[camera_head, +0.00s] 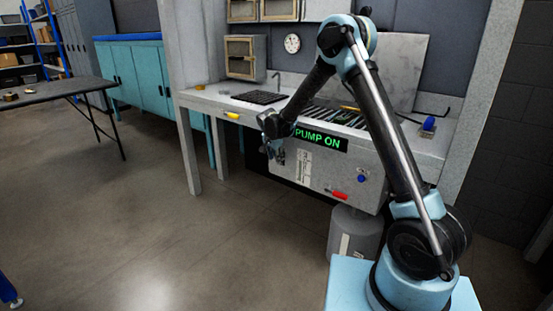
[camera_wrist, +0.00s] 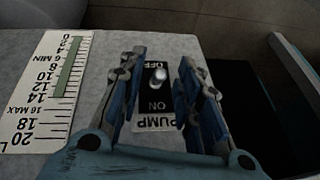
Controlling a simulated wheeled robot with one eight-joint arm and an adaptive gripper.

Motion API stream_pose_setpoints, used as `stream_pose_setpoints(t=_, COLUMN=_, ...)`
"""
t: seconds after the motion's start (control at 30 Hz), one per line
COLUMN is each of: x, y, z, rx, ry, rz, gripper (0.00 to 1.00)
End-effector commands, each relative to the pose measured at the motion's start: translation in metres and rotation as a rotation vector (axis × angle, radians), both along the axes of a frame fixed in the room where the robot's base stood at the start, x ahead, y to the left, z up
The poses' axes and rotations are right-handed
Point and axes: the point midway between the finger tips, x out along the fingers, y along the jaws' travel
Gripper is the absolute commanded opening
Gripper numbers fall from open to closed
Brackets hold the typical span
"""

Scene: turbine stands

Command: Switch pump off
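The pump switch (camera_wrist: 158,78) is a silver toggle on a black plate marked OFF at the top and ON at the bottom, with the letters upside down in the wrist view. A white PUMP label (camera_wrist: 156,124) lies below it. My gripper (camera_wrist: 161,60) is open, with one blue finger on each side of the switch; I cannot tell whether either touches it. In the head view my gripper (camera_head: 276,154) is at the left of the bench's front panel, and the switch cannot be made out there. A green-lit display (camera_head: 320,140) reads PUMP ON.
A level scale (camera_wrist: 47,90) is beside the switch; it also shows in the head view (camera_head: 304,167). The panel carries a red handle (camera_head: 338,194) and a blue knob (camera_head: 363,178). A grey tank (camera_head: 353,234) stands below.

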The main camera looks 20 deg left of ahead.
Motion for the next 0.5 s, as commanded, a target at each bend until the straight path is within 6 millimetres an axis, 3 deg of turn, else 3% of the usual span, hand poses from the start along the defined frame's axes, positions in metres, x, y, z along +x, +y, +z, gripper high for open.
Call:
stream_pose_setpoints(t=0.3, x=0.0007, y=0.0000, z=-0.0018, rx=0.000, ry=0.000, rz=0.000, gripper=0.32)
stream_pose_setpoints(t=0.43, x=0.0006, y=0.0000, z=-0.0017, rx=0.000, ry=0.000, rz=0.000, gripper=0.04)
stream_pose_setpoints(t=0.5, x=0.0005, y=0.0000, z=-0.0016, rx=0.000, ry=0.000, rz=0.000, gripper=0.00)
